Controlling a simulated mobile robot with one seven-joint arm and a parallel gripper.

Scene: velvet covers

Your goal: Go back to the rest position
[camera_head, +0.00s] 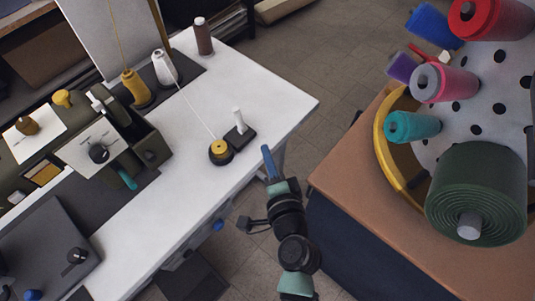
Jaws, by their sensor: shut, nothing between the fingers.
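My gripper (268,160) is shut and empty. It shows as a narrow blue tip at the end of my dark arm, pointing up the picture. It hangs over the gap between the white table (264,92) on the left and the brown table (338,172) on the right.
Near the gripper, a small black stand with a white peg (239,125) and a black-and-yellow round piece (220,151) sit on the white table. A sewing machine (110,140) stands left. Thread spools, a large green roll (478,190) and a yellow-rimmed holder (384,150) crowd the right. Tiled floor (325,60) lies between.

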